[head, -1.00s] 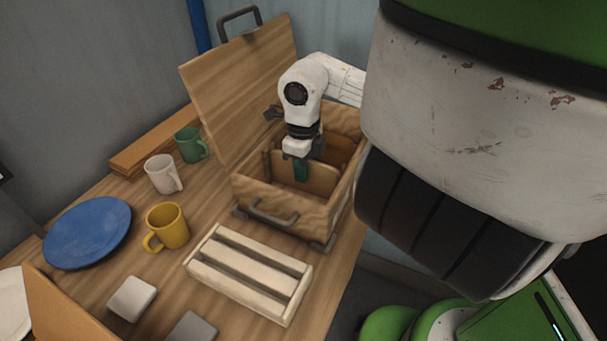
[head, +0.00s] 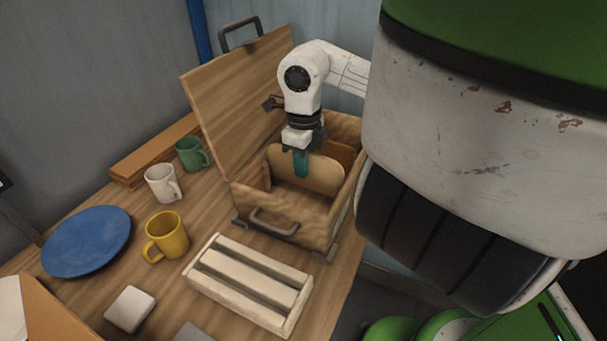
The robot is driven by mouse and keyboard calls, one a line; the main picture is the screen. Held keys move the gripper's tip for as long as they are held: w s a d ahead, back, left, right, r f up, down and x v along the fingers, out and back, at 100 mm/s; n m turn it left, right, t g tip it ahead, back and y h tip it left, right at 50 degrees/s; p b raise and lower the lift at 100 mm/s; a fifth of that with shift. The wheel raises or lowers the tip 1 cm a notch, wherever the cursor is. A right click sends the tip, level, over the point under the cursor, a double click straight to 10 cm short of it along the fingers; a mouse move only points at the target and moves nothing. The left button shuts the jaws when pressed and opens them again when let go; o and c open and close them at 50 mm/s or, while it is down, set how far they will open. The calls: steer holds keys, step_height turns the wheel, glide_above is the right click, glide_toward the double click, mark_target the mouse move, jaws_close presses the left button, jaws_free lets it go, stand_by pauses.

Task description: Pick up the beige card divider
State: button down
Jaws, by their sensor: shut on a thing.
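The beige card divider (head: 322,174) is a thin, flat panel with rounded upper corners. It stands roughly upright in the open wooden box (head: 290,220), and its top now shows higher between the box walls. Its lower edge is hard to make out. My gripper (head: 301,163) points down over the box and is shut on the divider's upper edge. A teal finger shows in front of the panel, and the other finger is hidden behind it.
The box's lid (head: 240,90) stands open at the left. A white slatted crate (head: 250,284) lies in front of the box. Yellow (head: 168,231), white (head: 160,184) and green (head: 188,153) mugs and a blue plate (head: 88,241) stand at the left.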

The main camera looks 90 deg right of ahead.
step_height(320, 180, up, 12)
steer(key=shift+b, duration=0.35)
steer(key=shift+r+b, duration=0.6)
steer(key=shift+r, duration=0.15)
steer(key=shift+r, duration=0.1)
